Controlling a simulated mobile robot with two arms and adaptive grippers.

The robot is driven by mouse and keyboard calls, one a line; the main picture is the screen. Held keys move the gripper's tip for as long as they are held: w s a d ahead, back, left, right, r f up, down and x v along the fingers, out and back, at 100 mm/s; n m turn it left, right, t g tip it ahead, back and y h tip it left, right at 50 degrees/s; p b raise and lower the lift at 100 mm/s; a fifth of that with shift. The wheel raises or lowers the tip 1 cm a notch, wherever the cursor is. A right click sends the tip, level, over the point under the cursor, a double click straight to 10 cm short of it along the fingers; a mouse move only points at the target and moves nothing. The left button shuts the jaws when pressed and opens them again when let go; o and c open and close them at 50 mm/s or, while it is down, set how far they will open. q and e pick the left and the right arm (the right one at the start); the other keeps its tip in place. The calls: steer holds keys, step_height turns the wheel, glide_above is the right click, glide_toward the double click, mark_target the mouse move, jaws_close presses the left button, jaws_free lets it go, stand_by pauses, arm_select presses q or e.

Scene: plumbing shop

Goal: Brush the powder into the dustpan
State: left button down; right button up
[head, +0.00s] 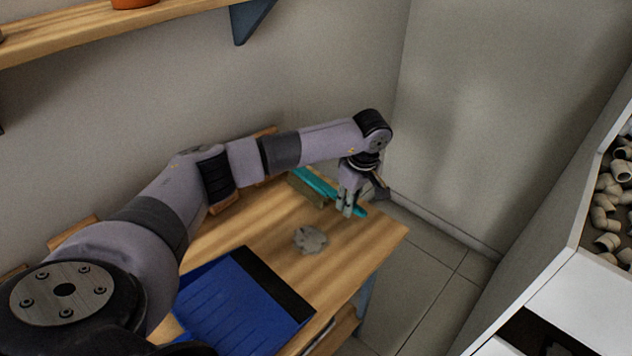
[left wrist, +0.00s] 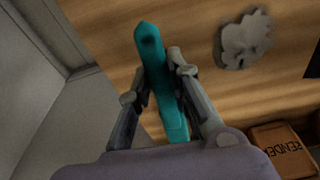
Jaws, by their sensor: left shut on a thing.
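The grey powder (head: 310,239) lies in a small pile on the wooden table, and it also shows in the left wrist view (left wrist: 243,40). The blue dustpan (head: 235,303) with a dark front lip lies on the table, nearer than the powder. The brush (head: 314,183) has a teal handle and tan bristles; it lies at or just above the far right part of the table. My left gripper (head: 349,208) is shut on its teal handle, which also shows between the fingers in the left wrist view (left wrist: 151,52). My right gripper is not in view.
The table (head: 380,238) ends close to the right of the brush, with tiled floor beyond. A small box with lettering (left wrist: 283,150) is near the brush. A wall shelf (head: 90,32) hangs above. A white bin unit (head: 560,290) with pipe fittings stands at right.

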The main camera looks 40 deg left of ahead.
arm_select(q)
steer(key=shift+r+p, duration=0.4)
steer(key=shift+r, duration=0.15)
step_height(320, 180, up, 11)
steer(key=p, duration=0.6)
steer(key=shift+f, duration=0.1)
